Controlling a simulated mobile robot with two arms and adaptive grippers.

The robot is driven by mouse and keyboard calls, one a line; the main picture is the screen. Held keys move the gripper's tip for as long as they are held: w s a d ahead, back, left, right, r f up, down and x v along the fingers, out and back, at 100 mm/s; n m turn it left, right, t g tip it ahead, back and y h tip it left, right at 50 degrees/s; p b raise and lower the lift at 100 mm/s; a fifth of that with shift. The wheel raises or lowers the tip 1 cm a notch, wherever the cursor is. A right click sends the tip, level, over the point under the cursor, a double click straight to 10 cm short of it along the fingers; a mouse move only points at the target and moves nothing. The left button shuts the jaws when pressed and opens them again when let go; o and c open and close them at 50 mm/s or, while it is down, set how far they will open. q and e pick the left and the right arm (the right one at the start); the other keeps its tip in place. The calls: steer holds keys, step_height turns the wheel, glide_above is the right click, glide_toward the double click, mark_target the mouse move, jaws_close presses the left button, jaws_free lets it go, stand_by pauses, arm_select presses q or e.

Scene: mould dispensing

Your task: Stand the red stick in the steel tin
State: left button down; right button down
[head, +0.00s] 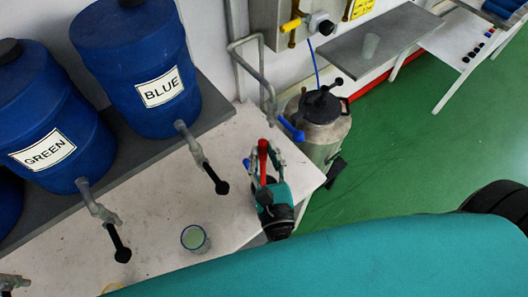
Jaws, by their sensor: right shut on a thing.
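My right gripper (262,156), teal with grey fingers, is over the right end of the white table. It is shut on the red stick (263,165), which shows as a short red bar between the fingers. The stick's lower end is hidden by the gripper. I cannot make out a small steel tin. A large steel vessel (327,138) with a black lid stands just beyond the table's right end, behind the gripper. My left gripper is not in view.
Blue drums labelled GREEN (72,172) and BLUE (178,62) stand on a grey shelf, their taps overhanging the white table (165,205). A glass cup (194,238) with pale contents stands near the front. A clear cup (370,46) is on a grey bench.

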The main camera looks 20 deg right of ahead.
arm_select(q)
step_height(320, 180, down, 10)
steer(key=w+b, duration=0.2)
steer(key=b, duration=0.7)
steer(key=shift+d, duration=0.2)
